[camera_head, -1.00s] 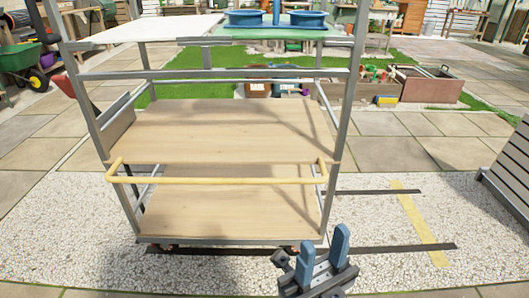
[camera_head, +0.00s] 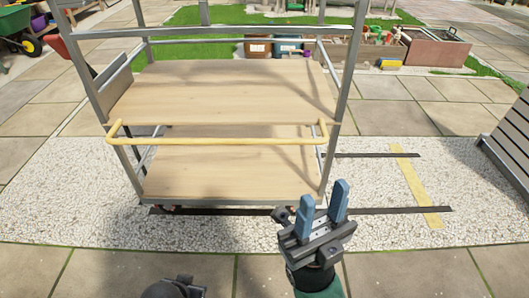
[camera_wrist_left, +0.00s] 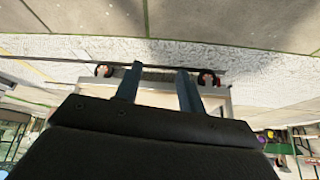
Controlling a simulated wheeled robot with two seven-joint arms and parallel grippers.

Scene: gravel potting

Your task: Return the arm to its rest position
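My right gripper (camera_head: 323,190) shows in the head view at lower centre, in front of the cart's lower right corner. Its two blue fingers are apart with nothing between them. My left gripper (camera_wrist_left: 160,68) shows in the left wrist view, its two fingers apart and empty, pointing toward the cart's wheels. In the head view only a dark part of my left arm shows at the bottom edge; its fingers cannot be made out there.
A metal cart with a yellow handle (camera_head: 220,141) and wooden shelves (camera_head: 220,92) stands ahead on pale gravel (camera_head: 80,200). A slatted grey bench (camera_head: 510,140) is at the right. Bare paving (camera_head: 415,275) lies in front. Planter boxes (camera_head: 435,48) are farther back.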

